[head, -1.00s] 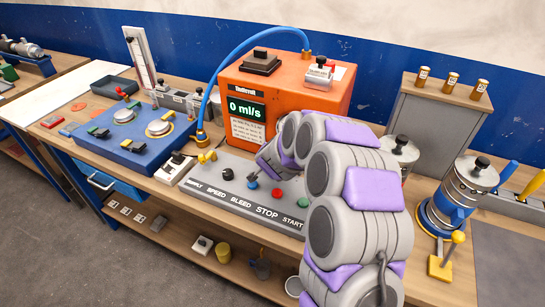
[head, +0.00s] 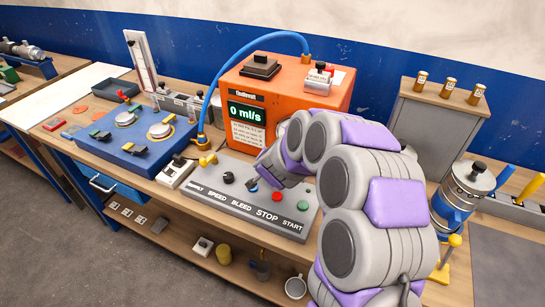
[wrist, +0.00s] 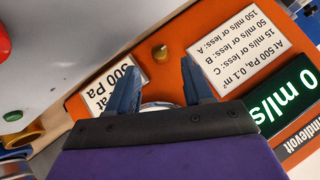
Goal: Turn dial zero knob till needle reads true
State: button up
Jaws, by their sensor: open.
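The orange unit (head: 285,85) stands on the bench with a green display (head: 246,113) reading 0 ml/s. Its round dial (head: 281,132) is mostly hidden behind my arm in the head view. A pale rim of the dial (wrist: 160,105) shows behind the gripper body; the needle is hidden.
A grey control panel (head: 225,196) with coloured buttons lies in front of the unit. A blue hose (head: 228,75) arches over its left side. A blue fixture box (head: 130,150) stands left, and a metal canister (head: 465,185) stands right of my arm.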

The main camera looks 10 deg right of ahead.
jog(key=p+v, duration=0.3)
jog(key=v, duration=0.9)
jog(key=s+a+r+n+g+y, duration=0.2)
jog(key=s+a+n+y, duration=0.15)
jog(key=s, duration=0.35)
jog(key=s+a+r+n+g+y, duration=0.2)
jog(key=s+a+r+n, duration=0.1)
jog(key=s+a, duration=0.3)
jog(key=s+d+n+g+h, duration=0.1)
jog(key=s+d, duration=0.3)
jog(key=s, duration=0.4)
jog(key=s+d+n+g+h, duration=0.1)
jog(key=s+d+g, duration=0.2)
jog(key=s, duration=0.6)
jog(key=s+d+r+n+g+h, duration=0.1)
jog(key=s+d+g, duration=0.2)
jog(key=s, duration=0.6)
jog(key=shift+d+g, duration=0.4)
jog(key=shift+d, duration=0.4)
